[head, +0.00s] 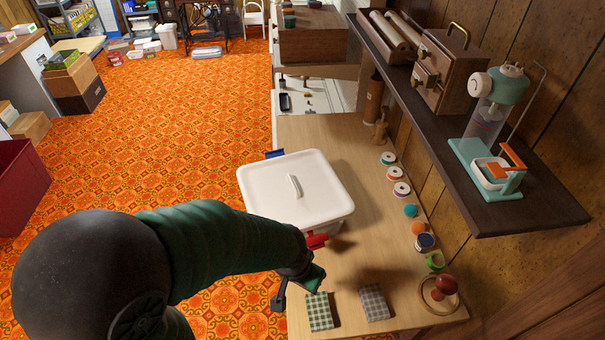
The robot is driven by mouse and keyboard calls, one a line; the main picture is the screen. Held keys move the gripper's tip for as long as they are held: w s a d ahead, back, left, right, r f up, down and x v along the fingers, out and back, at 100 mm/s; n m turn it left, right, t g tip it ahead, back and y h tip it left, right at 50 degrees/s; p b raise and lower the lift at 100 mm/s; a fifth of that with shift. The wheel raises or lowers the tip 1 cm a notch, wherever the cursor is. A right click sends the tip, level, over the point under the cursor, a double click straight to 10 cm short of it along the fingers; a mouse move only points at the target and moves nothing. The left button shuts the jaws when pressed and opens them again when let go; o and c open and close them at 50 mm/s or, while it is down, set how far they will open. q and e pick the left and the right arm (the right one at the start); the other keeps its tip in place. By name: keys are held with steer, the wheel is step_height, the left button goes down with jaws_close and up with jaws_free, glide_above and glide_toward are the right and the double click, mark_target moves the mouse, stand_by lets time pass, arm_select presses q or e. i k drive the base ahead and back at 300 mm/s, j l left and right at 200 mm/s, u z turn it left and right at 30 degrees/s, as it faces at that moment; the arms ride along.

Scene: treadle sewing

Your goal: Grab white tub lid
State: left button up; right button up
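The white tub lid (265,190) is a rounded square with a raised handle (295,187) in its middle. It lies flat on a tub on the wooden table, and the tub's body is mostly hidden beneath it. A red piece (316,241) shows at the tub's near side and a blue piece (275,154) at its far side. My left arm comes in from the lower left. My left gripper (297,292) is near the table's near left edge, on the near side of the lid and apart from it. Its fingers look spread and empty. My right gripper is not in view.
Two checked cloth pieces, green (319,311) and grey (374,302), lie near the front. Several spools (402,189) and a red-knobbed item (440,292) line the right side. A dark shelf (540,213) with a toy-like machine overhangs the right. Orange patterned floor is open at left.

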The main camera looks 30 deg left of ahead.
mark_target(301, 189)
steer(key=j+u, duration=0.2)
steer(key=j, duration=0.4)
steer(key=i+j+u, duration=0.2)
steer(key=j, duration=0.4)
steer(key=j+u, duration=0.15)
steer(key=j, duration=0.45)
